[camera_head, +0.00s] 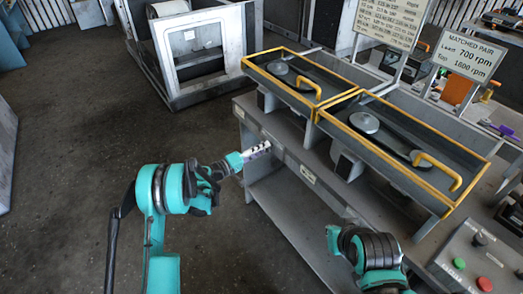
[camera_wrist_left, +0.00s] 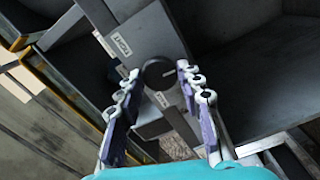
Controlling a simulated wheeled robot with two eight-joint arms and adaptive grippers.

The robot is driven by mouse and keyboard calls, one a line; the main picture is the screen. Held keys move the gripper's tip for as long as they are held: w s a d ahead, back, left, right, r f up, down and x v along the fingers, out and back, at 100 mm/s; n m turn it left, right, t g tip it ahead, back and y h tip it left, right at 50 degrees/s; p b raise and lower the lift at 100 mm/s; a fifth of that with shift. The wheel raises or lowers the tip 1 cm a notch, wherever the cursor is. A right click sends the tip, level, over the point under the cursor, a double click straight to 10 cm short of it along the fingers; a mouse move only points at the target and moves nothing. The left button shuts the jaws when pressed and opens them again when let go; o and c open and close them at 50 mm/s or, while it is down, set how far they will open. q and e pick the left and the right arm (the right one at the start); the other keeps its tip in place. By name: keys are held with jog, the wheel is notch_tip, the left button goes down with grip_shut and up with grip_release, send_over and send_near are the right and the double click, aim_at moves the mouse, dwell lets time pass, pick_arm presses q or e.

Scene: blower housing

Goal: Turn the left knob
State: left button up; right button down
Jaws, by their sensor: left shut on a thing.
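The left knob (camera_wrist_left: 158,74) is a dark round knob with a light mark, on the grey front panel of the bench. In the left wrist view it sits between the two fingertips of my left gripper (camera_wrist_left: 160,80), which is shut on it. In the head view my left gripper (camera_head: 260,150) reaches from the left to the bench front, and its fingers hide the knob.
Two yellow-edged grey trays (camera_head: 345,107) with yellow handles top the bench (camera_head: 290,205). A small label (camera_head: 308,174) is on its front. A sign (camera_head: 470,56) reads "MATCHED PAIR". A button box (camera_head: 480,262) stands at the right. The floor at left is clear.

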pick_arm(q)
jog(key=shift+n, duration=4.3)
jog(key=o, duration=1.2)
jog(key=shift+c, duration=0.2)
jog(key=v, duration=1.2)
